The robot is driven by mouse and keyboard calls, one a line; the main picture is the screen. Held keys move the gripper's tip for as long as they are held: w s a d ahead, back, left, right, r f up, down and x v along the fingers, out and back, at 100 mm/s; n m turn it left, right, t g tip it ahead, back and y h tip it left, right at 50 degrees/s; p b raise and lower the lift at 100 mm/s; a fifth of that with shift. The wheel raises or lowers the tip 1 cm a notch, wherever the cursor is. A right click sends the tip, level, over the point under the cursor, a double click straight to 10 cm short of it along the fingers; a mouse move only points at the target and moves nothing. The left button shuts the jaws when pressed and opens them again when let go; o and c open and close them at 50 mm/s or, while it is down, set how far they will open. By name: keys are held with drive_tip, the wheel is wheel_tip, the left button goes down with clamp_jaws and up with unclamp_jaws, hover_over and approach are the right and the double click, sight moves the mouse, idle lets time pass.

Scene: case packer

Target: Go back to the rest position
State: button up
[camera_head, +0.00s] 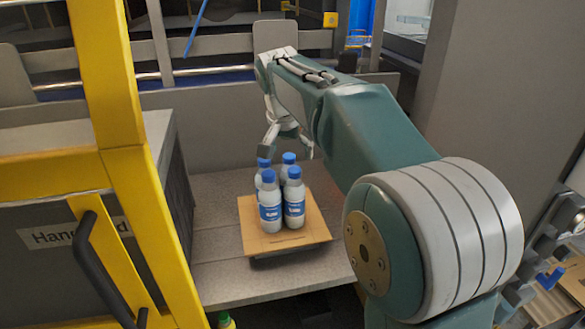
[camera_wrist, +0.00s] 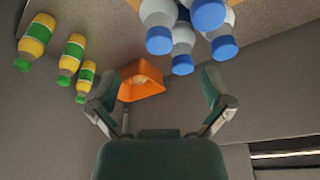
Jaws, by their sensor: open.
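My gripper (camera_head: 290,142) is open and empty, hanging just above and behind a group of several white bottles with blue caps and blue labels (camera_head: 270,208). The bottles stand upright, close together, on a brown cardboard sheet (camera_head: 283,243) on the grey platform. In the wrist view my gripper (camera_wrist: 164,95) shows its two fingers spread apart with nothing between them. The blue-capped bottles (camera_wrist: 182,37) appear at the top of that view, beyond the fingertips. My arm reaches across the right of the head view.
A yellow frame with a black handle (camera_head: 110,150) stands at the left beside a grey box. Several yellow bottles with green caps (camera_wrist: 70,55) and an orange object (camera_wrist: 140,80) show in the wrist view. Bare grey platform (camera_head: 215,215) lies left of the cardboard. Metal rails (camera_head: 210,45) run behind.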

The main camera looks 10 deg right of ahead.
drive_tip(key=s+d+n+t+y, duration=0.15)
drive_tip(key=s+n, duration=0.25)
drive_tip(key=s, duration=1.2)
drive_tip(key=s+f+n+t, duration=0.1)
drive_tip(key=s+f+n, duration=0.1)
drive_tip(key=s+f, duration=0.6)
drive_tip(key=s, duration=0.5)
drive_tip(key=shift+s+f+n, duration=0.15)
drive_tip(key=shift+n, duration=0.25)
